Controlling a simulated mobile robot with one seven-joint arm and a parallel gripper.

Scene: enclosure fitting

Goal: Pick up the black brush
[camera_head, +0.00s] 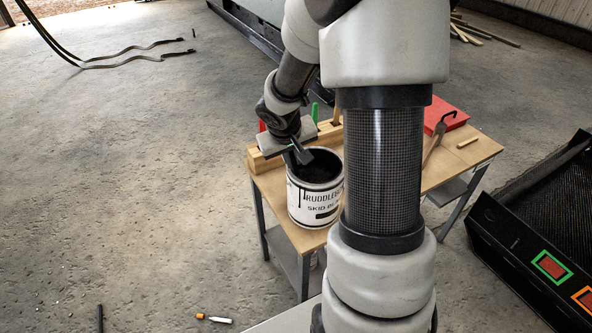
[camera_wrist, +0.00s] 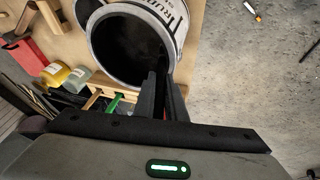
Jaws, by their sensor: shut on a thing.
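My gripper (camera_head: 300,158) reaches down to the left part of the rim of a white can (camera_head: 314,205) with black lettering, which stands upright on a small table. In the wrist view the dark fingers (camera_wrist: 161,97) are close together at the can's rim (camera_wrist: 134,86). They are shut on a thin dark piece, which I take for the black brush (camera_wrist: 162,58). It runs on from the fingertips over the dark mouth of the can. Most of the brush is hidden by the fingers or lost against the dark inside.
The wooden tabletop (camera_head: 443,167) carries a wooden rack (camera_head: 262,163) close behind the can, a red box (camera_head: 446,114) and a hammer-like tool (camera_head: 436,138). A large black crate (camera_head: 520,245) stands on the floor at right. The floor at left is mostly clear.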

